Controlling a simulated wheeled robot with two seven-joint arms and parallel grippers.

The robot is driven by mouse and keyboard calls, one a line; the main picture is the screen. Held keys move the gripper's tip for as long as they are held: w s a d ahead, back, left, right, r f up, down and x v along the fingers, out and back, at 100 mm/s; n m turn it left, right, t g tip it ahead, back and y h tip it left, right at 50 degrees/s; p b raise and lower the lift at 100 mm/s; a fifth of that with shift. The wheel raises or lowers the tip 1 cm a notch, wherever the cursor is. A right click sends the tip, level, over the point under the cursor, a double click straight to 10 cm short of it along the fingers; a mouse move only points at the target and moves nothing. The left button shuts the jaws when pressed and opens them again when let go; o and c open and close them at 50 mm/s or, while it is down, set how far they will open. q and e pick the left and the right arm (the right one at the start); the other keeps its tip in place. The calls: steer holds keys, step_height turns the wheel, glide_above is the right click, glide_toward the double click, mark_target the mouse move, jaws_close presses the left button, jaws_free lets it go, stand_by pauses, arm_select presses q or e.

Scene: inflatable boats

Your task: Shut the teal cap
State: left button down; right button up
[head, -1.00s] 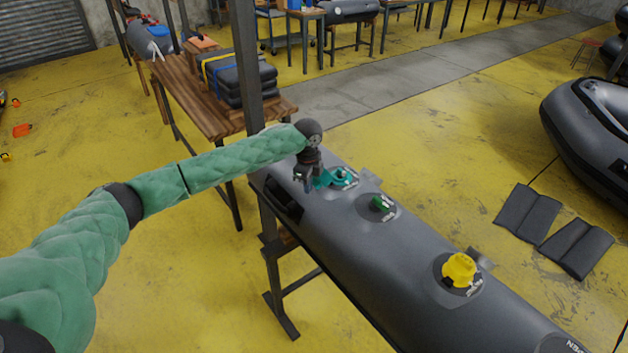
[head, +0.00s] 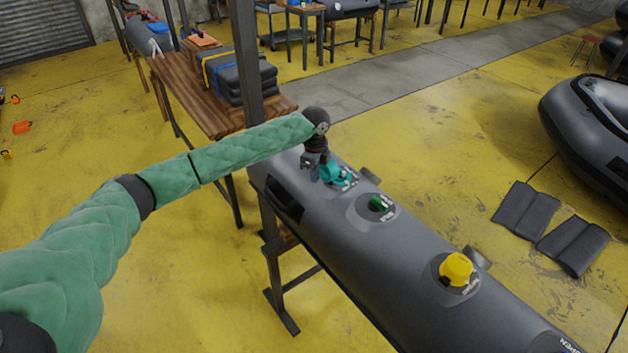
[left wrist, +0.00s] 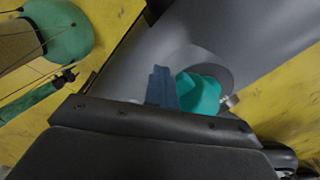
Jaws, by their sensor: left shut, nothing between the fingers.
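The teal cap (head: 334,171) is at the far end of the grey boat tube (head: 345,235), at its valve; it is partly hidden by my left gripper (head: 313,173). In the left wrist view the teal cap (left wrist: 198,92) stands just right of my shut, empty fingers (left wrist: 162,88), close to or touching them. It appears tilted over the valve; I cannot tell whether it is seated. My right gripper is not in view.
A green valve (head: 379,204) and a yellow cap (head: 456,269) sit further along the tube. A dark post (head: 246,60) rises behind my left arm. A wooden table (head: 190,95) with folded black bundles (head: 238,76) stands behind.

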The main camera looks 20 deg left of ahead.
mark_target(323, 172)
arm_select(q)
steer(key=shift+w+d+r+p, duration=0.2)
steer(key=shift+w+d+p, duration=0.15)
steer(key=shift+d, duration=0.4)
steer(key=shift+w+d, duration=0.4)
steer(key=shift+w, duration=0.4)
steer(key=shift+a+r, duration=0.1)
steer(key=shift+r, duration=0.3)
steer(key=shift+w+d+r, duration=0.2)
steer(key=shift+w+r, duration=0.05)
steer(key=shift+w, duration=0.1)
steer(key=shift+w+d, duration=0.55)
steer(key=shift+w, duration=0.2)
steer(key=shift+w+d, duration=0.5)
steer(key=shift+w, duration=0.2)
steer(key=shift+w+d+f, duration=0.15)
steer(key=shift+w+d, duration=0.35)
steer(key=shift+w, duration=0.2)
steer(key=shift+d, duration=0.1)
steer(key=shift+w+d+b, duration=0.1)
steer(key=shift+d+b, duration=0.1)
steer(key=shift+b, duration=0.15)
